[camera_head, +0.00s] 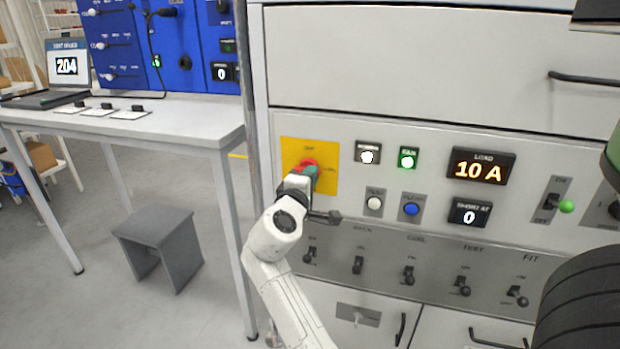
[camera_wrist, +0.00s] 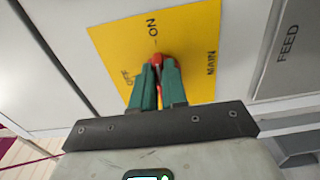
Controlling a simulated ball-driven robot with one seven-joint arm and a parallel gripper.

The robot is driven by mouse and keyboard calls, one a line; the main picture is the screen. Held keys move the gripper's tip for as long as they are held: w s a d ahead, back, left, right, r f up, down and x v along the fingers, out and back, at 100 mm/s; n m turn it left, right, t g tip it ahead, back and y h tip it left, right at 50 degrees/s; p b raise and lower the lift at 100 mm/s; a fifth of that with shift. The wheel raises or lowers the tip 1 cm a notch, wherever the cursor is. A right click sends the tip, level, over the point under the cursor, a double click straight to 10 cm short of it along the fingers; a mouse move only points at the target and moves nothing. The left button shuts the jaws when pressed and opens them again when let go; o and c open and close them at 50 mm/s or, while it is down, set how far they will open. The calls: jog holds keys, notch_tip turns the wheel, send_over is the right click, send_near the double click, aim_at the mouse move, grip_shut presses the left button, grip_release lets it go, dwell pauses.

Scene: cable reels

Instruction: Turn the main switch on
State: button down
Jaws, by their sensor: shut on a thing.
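The main switch is a red knob (camera_head: 306,164) on a yellow plate (camera_head: 290,152) at the left of the grey panel. In the wrist view the red knob (camera_wrist: 156,59) is mostly hidden between my fingers. The yellow plate (camera_wrist: 195,40) carries the words ON, OFF and MAIN. My gripper (camera_head: 308,171) reaches up to the knob from below, its green fingers shut on it. In the wrist view my gripper (camera_wrist: 157,72) also closes on the knob from both sides. The way the knob points is hard to tell.
Right of the plate are a white indicator (camera_head: 367,154), a lit green FAN indicator (camera_head: 408,157), white and blue buttons, and a load display (camera_head: 481,168) reading 10 A. A row of small levers (camera_head: 409,275) runs below. A white table (camera_head: 180,130) and grey stool (camera_head: 155,235) stand left.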

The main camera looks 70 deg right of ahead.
jog(key=c, duration=1.2)
grip_release()
jog(key=shift+o, duration=0.2)
jog(key=shift+a, duration=0.1)
jog(key=a, duration=1)
jog(key=shift+s+a+b, duration=0.3)
jog(key=shift+s, duration=0.15)
jog(key=s+a+f+t+y+p, duration=0.1)
jog(key=s+a+f+y, duration=0.15)
jog(key=f, duration=0.35)
jog(key=s+a+f+m+y+p, duration=0.1)
jog(key=a+f+y, duration=0.3)
jog(key=f, duration=0.2)
jog(key=s+a+f+t+y+p, duration=0.1)
jog(key=s+a+f+y+p, duration=0.2)
jog(key=f, duration=0.4)
jog(key=s+a+f+g+y, duration=0.1)
jog(key=s+a+f+y, duration=0.2)
jog(key=a, duration=0.4)
jog(key=s+a+f+g+y, duration=0.1)
jog(key=s+a+f+y, duration=0.2)
jog(key=s+a+y, duration=0.2)
jog(key=a, duration=0.2)
jog(key=shift+s+a+f, duration=0.15)
jog(key=shift+a+f, duration=0.15)
jog(key=shift+f, duration=0.1)
